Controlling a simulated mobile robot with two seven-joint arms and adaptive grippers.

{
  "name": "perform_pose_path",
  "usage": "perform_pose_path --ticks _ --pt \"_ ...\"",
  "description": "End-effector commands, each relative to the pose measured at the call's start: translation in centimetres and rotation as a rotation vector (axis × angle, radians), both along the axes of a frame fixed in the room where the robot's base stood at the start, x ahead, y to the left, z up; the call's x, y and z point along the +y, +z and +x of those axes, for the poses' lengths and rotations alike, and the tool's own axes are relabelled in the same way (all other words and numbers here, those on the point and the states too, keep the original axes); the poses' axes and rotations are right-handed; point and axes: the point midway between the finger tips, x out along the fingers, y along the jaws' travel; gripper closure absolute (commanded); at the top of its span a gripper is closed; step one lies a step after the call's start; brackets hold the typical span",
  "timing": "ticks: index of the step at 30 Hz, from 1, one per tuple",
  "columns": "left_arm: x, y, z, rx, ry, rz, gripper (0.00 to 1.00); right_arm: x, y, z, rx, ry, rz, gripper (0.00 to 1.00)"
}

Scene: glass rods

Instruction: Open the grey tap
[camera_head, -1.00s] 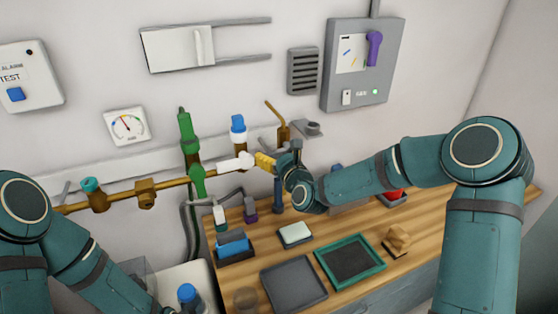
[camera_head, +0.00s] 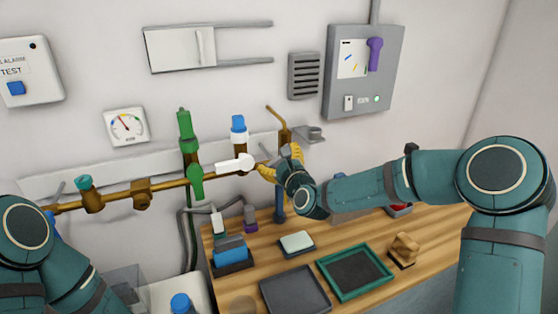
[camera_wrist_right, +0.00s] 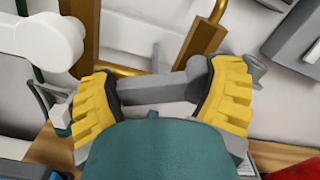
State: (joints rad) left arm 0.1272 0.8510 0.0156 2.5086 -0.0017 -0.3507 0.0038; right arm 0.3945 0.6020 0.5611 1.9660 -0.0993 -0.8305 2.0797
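The grey tap's bar-shaped handle (camera_wrist_right: 160,90) lies across the space between my right gripper's yellow fingers in the right wrist view. Its right end passes behind the right finger. My right gripper (camera_head: 281,163) is at the right end of the brass pipe in the head view and hides most of the tap there. In the wrist view its fingers (camera_wrist_right: 158,98) are spread wide, one near each end of the handle; whether they touch it is unclear. My left arm is at the lower left; its gripper is out of view.
A white lever (camera_head: 234,163) is just left of my right gripper, along the brass pipe (camera_head: 115,193) with a green valve (camera_head: 195,181). A blue-capped valve (camera_head: 238,131) stands above. Below is a wooden bench with a grey tray (camera_head: 295,288) and a green-rimmed tray (camera_head: 355,272).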

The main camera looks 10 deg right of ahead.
Motion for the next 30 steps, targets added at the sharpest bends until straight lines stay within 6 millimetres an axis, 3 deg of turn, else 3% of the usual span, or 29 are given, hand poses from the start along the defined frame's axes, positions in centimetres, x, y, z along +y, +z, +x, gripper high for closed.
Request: perform_pose_path --ticks 14,30 --pt "0.0 0.0 0.0 0.0 0.0 0.0 0.53 -0.3 0.1 -0.9 -0.001 -0.002 0.0 0.0" --pt "0.0 0.0 0.0 0.0 0.0 0.0 0.53 -2.1 0.0 -10.2 -0.002 -0.003 -0.001 0.0"
